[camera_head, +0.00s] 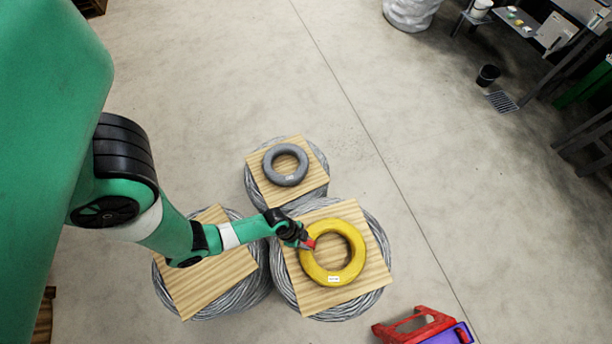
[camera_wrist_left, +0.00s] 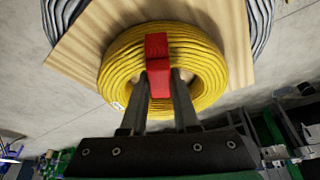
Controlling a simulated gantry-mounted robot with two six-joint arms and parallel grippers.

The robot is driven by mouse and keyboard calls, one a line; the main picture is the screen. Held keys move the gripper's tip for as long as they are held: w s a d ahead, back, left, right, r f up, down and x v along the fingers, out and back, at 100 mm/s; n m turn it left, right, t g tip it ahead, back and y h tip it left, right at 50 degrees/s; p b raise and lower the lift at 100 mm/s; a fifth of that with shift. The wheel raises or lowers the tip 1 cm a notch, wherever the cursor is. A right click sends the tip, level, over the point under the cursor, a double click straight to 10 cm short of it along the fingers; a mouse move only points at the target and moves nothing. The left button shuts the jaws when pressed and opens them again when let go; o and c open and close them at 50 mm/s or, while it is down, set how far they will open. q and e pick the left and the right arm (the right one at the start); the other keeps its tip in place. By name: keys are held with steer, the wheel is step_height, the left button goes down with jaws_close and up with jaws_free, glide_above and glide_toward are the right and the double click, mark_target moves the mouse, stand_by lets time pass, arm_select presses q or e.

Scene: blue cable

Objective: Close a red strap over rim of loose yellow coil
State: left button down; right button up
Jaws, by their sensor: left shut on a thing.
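The yellow coil (camera_head: 353,268) lies flat on a square wooden board (camera_head: 378,232) on top of a large grey cable coil. A white label shows on its near side in the head view. The red strap (camera_wrist_left: 156,48) lies across the coil's rim in the left wrist view, and part of it hangs down toward the coil's hole. It also shows small in the head view (camera_head: 310,244) at the coil's left rim. My left gripper (camera_wrist_left: 159,80) is shut on the strap at the rim. Whether the strap's ends meet is hidden. My right gripper is out of view.
A grey coil (camera_head: 286,165) lies on another board behind. A bare board (camera_head: 205,275) on a grey cable coil stands to the left, under my left arm. A red and purple object (camera_head: 425,328) is at the front right. Open floor lies to the right.

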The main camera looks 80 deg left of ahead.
mark_target(310, 243)
arm_select(q)
steer(key=shift+f+b, duration=0.4)
stand_by(0.8)
steer(key=shift+c, duration=2.1)
jaws_free()
step_height(310, 243, up, 5)
steer(key=p, duration=0.4)
steer(key=shift+f+p, duration=0.1)
steer(key=shift+p, duration=0.2)
steer(key=shift+r, duration=1.1)
